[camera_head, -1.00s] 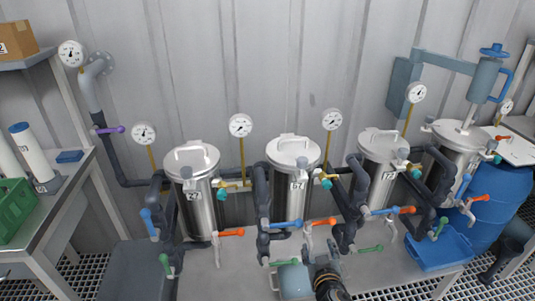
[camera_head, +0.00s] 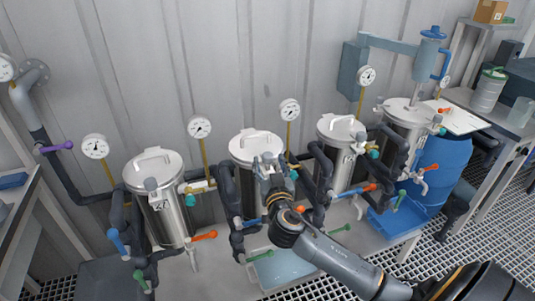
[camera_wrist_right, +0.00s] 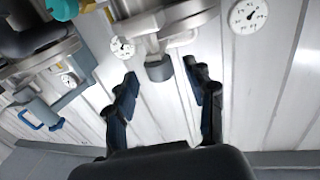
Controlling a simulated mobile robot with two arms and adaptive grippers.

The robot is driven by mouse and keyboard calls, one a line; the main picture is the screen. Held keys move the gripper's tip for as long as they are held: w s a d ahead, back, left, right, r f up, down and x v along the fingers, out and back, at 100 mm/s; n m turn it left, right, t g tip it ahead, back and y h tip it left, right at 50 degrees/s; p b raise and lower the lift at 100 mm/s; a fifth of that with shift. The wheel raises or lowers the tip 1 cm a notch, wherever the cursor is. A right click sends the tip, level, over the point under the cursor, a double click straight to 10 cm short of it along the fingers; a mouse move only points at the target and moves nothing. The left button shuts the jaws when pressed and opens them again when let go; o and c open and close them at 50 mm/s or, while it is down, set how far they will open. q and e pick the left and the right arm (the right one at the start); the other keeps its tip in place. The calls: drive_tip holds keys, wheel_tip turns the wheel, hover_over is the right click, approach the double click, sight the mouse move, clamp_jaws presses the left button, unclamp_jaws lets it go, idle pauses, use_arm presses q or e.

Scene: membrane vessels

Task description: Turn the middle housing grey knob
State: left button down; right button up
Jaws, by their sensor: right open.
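The middle housing (camera_head: 246,148) is a steel cylinder with a handled lid, in the row in the head view. My right gripper (camera_head: 271,166) is in front of its upper part, with the arm reaching in from the lower right and covering much of its front. In the right wrist view the grey knob (camera_wrist_right: 159,69) sits below a metal fitting, near the fingertips. My right gripper's two fingers (camera_wrist_right: 160,76) are apart, one on either side of the knob, with gaps visible. Contact is not visible. My left gripper is not in view.
Neighbouring steel housings stand left (camera_head: 168,215) and right (camera_head: 334,165), with dark pipes and coloured valve handles between them. A pressure gauge (camera_head: 290,109) on a brass stem rises close behind the middle housing. A blue barrel (camera_head: 442,165) stands at the right.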

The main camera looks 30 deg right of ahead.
sight(268, 161)
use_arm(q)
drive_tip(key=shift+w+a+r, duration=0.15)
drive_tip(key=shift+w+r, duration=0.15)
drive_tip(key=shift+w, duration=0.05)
use_arm(e)
drive_tip(key=shift+x, duration=1.5)
drive_tip(key=shift+c, duration=0.2)
clamp_jaws()
